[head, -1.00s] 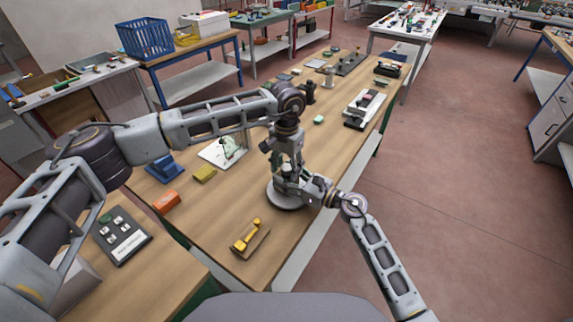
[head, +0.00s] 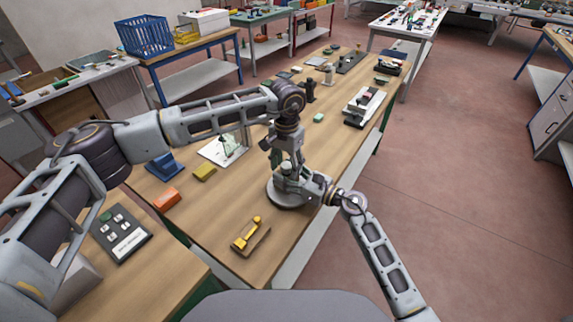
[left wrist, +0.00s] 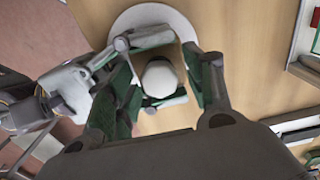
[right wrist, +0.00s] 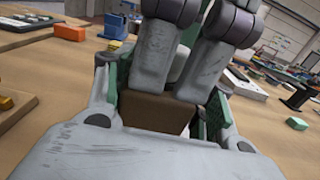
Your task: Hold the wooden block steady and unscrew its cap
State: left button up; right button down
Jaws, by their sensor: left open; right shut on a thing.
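The wooden block (right wrist: 152,112) stands over a round grey disc (head: 274,194) on the long workbench. My right gripper (right wrist: 160,105) is shut on it from the side, with green pads at both faces. The pale cap (left wrist: 160,78) is seen from above in the left wrist view and shows in the head view (head: 287,168). My left gripper (left wrist: 168,82) points down over it, open, with a finger on either side and visible gaps. The left fingers hide much of the block's top in the right wrist view, so I cannot tell how the cap sits.
A yellow-handled item (head: 247,236) lies at the front of the bench. An orange block (head: 167,197), a yellow block (head: 205,173) and a white plate (head: 218,152) lie to the left. A black and white device (head: 362,107) stands farther back. Bench surface around the disc is mostly clear.

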pick_arm(q)
jog(key=shift+r, duration=2.25)
jog(key=shift+r, duration=0.1)
jog(key=shift+c, duration=0.2)
jog(key=shift+r, duration=1.65)
jog(key=shift+f, duration=0.1)
jog(key=shift+f, duration=3.95)
